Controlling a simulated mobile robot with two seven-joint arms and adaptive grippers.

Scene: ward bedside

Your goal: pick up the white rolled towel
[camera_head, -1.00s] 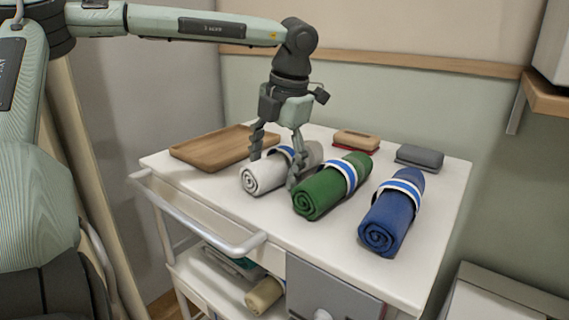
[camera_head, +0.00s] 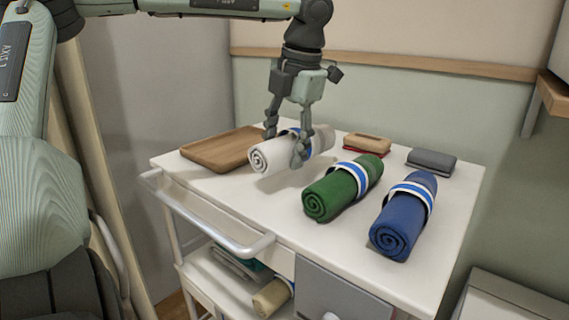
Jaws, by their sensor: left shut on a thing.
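The white rolled towel (camera_head: 274,154) has a blue and white band and is held above the cart's white top, with a shadow on the surface below it. My left gripper (camera_head: 285,146) comes down from above and is shut on the towel, one finger on each side near its middle. The fingers hide part of the towel and its band. My right gripper is not in view.
A green rolled towel (camera_head: 327,197) and a blue rolled towel (camera_head: 401,227) lie to the right on the cart top (camera_head: 262,207). A wooden tray (camera_head: 218,151) is at the left. A tan brush (camera_head: 367,143) and a grey block (camera_head: 431,162) sit at the back.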

